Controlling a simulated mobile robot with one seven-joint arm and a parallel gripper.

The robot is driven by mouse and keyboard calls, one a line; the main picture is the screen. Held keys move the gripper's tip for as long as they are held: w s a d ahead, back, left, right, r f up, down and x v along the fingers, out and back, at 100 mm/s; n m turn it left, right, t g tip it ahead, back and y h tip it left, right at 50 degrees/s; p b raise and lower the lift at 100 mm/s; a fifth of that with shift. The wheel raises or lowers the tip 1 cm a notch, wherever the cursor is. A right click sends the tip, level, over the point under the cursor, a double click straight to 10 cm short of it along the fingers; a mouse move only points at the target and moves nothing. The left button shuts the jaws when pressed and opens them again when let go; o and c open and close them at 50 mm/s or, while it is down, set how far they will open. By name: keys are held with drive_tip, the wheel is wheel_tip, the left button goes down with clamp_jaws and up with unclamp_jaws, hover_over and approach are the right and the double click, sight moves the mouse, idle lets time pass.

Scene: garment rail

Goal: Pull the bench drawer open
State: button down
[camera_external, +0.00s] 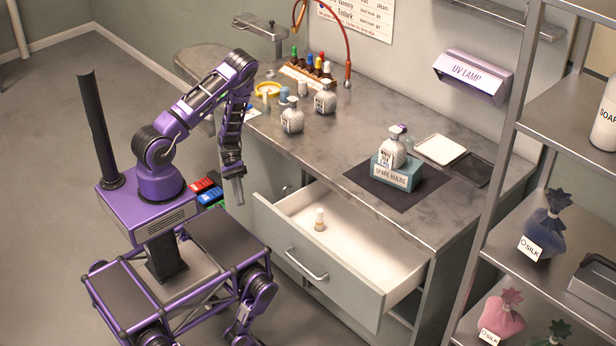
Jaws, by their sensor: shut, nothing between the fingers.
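The bench drawer (377,247) is pulled out from the front of the bench. Its white inside shows, and one small pale bottle-like item (319,220) stands in it near the left end. The drawer's bar handle (306,264) is on its grey front panel. My gripper (239,202) hangs pointing down just left of the drawer's left end, apart from the handle. It is shut and holds nothing.
The bench top (350,130) carries several bottles at the back left and a spare bulbs box (397,171) on a dark mat. A metal shelf rack (560,120) stands at the right. Red, blue and green items (207,188) sit beside my arm. Floor at the left is clear.

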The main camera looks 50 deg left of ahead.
drive_tip(key=w+a+m+g+y, duration=0.1)
drive_tip(key=w+m+y, duration=0.1)
drive_tip(key=w+y, duration=0.2)
wheel_tip(320, 180, up, 5)
drive_tip(key=m+t+y+b, duration=0.2)
drive_tip(key=m+y, duration=0.4)
drive_tip(key=y, duration=0.1)
hover_over(276, 225)
drive_tip(key=w+a, duration=0.2)
drive_tip(key=w, duration=0.7)
drive_tip(key=x, duration=0.9)
drive_tip(key=shift+d+f, duration=0.15)
drive_tip(key=shift+f, duration=0.2)
drive_tip(key=shift+s, duration=2.2)
drive_tip(key=p+v, duration=0.2)
drive_tip(key=v, duration=1.5)
drive_tip(key=shift+r, duration=0.3)
